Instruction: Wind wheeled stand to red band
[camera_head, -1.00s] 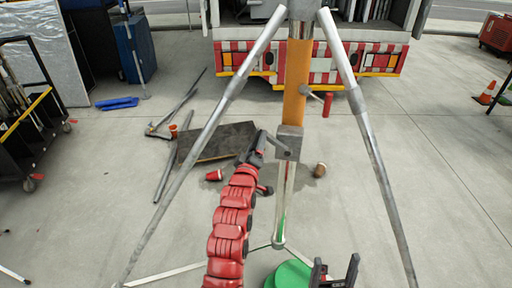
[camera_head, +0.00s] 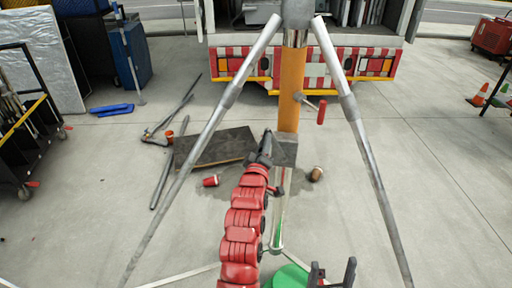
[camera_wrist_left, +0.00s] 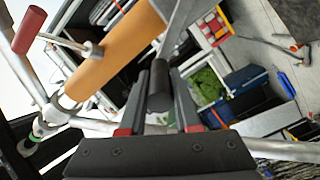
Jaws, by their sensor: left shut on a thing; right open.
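The wheeled stand has splayed grey legs (camera_head: 216,125), an orange column (camera_head: 289,92) and a grey winch box (camera_head: 284,150) low on the column. The column also crosses the left wrist view (camera_wrist_left: 127,43). My left gripper (camera_head: 261,154), on the red arm, is beside the winch box. In the left wrist view it is shut on the black crank grip (camera_wrist_left: 159,88). A red-gripped side handle (camera_head: 321,110) sticks out from the column. Below the box, the inner tube (camera_head: 280,205) shows green; I cannot make out a red band. My right gripper (camera_head: 331,273) is open and empty at the bottom edge.
A red-and-white truck rear (camera_head: 345,70) stands behind. A dark board (camera_head: 215,147), metal bars and cups lie on the concrete. A black tool cart (camera_head: 20,150) is at left, cones (camera_head: 480,96) at right. Floor right of the stand is clear.

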